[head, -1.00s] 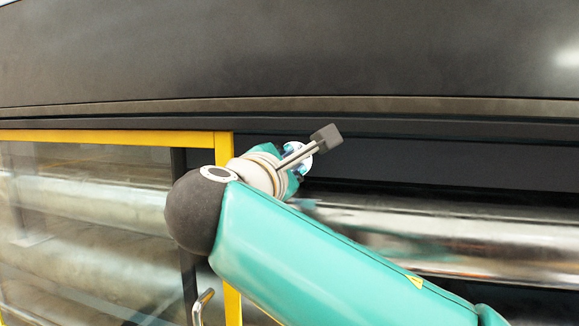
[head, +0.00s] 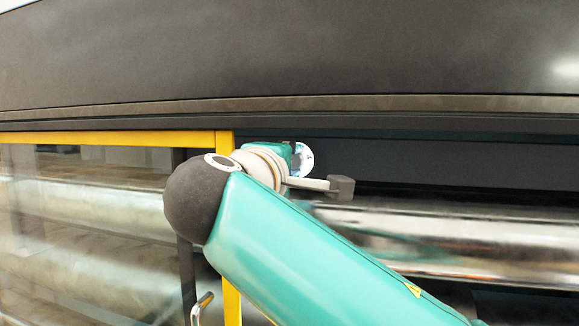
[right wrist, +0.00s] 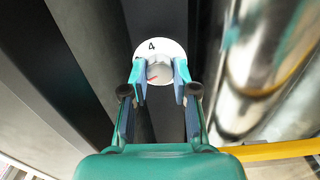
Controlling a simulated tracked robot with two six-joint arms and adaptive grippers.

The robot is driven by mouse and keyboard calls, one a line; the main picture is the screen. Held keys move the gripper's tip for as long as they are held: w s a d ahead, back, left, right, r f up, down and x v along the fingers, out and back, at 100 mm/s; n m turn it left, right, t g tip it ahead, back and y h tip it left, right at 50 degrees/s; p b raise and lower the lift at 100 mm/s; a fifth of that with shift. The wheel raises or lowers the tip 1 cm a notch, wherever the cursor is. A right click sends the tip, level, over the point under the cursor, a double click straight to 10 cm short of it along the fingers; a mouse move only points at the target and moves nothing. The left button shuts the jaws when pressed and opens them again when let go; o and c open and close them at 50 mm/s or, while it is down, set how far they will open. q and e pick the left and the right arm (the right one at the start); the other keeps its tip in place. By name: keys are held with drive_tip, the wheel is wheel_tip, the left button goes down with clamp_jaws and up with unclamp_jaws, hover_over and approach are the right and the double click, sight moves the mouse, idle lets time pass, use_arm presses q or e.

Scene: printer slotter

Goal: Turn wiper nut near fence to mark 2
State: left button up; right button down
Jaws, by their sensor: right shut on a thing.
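The wiper nut (right wrist: 159,74) is a pale knob with a small red mark, in front of a round white dial (right wrist: 151,47). A "4" shows on the dial's upper part in the right wrist view; any other marks are hidden or not readable. The fingers of my right gripper (right wrist: 158,68) are shut on the nut from both sides. In the head view the dial (head: 305,161) shows partly past my right gripper (head: 292,157), and the nut is hidden there. My left gripper is not in view.
A yellow-framed glass fence (head: 120,139) with a metal handle (head: 202,305) stands close to the left of my right arm. A shiny roller (head: 430,235) runs to the right, below the dial. A dark machine cover (head: 290,55) spans the top.

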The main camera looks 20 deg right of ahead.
drive_tip(key=shift+f, duration=0.3)
drive_tip(key=c, duration=1.1)
unclamp_jaws()
drive_tip(key=shift+o, duration=1)
drive_tip(key=shift+r, duration=0.15)
drive_tip(key=shift+s, duration=0.1)
drive_tip(key=v, duration=1.2)
